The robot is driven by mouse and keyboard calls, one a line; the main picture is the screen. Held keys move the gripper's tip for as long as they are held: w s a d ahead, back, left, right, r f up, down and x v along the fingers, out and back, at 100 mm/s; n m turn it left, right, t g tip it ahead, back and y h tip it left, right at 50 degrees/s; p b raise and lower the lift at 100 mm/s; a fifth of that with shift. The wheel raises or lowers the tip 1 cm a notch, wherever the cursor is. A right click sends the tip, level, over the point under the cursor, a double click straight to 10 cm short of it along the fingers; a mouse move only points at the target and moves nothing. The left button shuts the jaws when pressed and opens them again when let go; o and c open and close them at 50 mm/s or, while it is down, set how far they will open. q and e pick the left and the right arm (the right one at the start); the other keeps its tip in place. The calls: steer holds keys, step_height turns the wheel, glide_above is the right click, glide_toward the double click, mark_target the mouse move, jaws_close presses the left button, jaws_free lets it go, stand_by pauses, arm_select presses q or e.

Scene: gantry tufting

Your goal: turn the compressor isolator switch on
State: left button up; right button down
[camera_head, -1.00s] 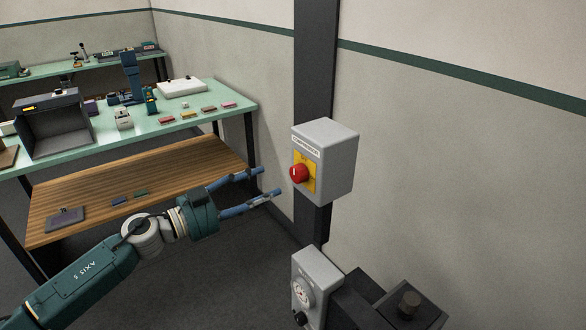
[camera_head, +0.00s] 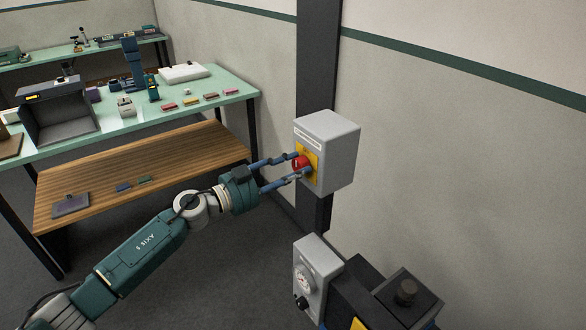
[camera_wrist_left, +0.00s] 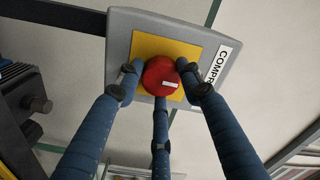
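The isolator switch is a red round knob (camera_head: 300,163) on a yellow plate (camera_head: 315,160), on the front of a grey box (camera_head: 337,155) fixed to a dark post. In the left wrist view the red knob (camera_wrist_left: 160,76) shows a short white bar, near level in that picture, and the box label reads "COMPR", partly hidden. My left gripper (camera_head: 299,166) has its blue fingers around the knob; in the wrist view the three fingertips (camera_wrist_left: 160,80) appear against its sides, shut on it. My right gripper is not in view.
Below the switch box is a second grey box with a gauge (camera_head: 304,281), next to dark machinery (camera_head: 385,295). A green bench (camera_head: 226,83) with small items and a wooden lower shelf (camera_head: 195,153) stands at left.

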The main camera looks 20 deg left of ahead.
arm_select(q)
steer(key=c, duration=0.4)
steer(key=shift+m, duration=0.3)
steer(key=shift+c, duration=0.2)
steer(key=m, duration=0.3)
steer(key=shift+b, duration=0.35)
steer(key=m+b, duration=0.1)
steer(key=m, duration=0.2)
steer(key=shift+m, duration=0.3)
steer(key=m+b, duration=0.2)
steer(key=m, duration=0.3)
steer(key=shift+a, duration=0.1)
steer(key=m+b, duration=0.1)
steer(key=m, duration=0.2)
steer(key=shift+m+b, duration=0.3)
steer(key=shift+b, duration=0.05)
steer(key=shift+r+m+b, duration=0.1)
steer(key=shift+m+b, duration=0.3)
steer(key=shift+m, duration=0.6)
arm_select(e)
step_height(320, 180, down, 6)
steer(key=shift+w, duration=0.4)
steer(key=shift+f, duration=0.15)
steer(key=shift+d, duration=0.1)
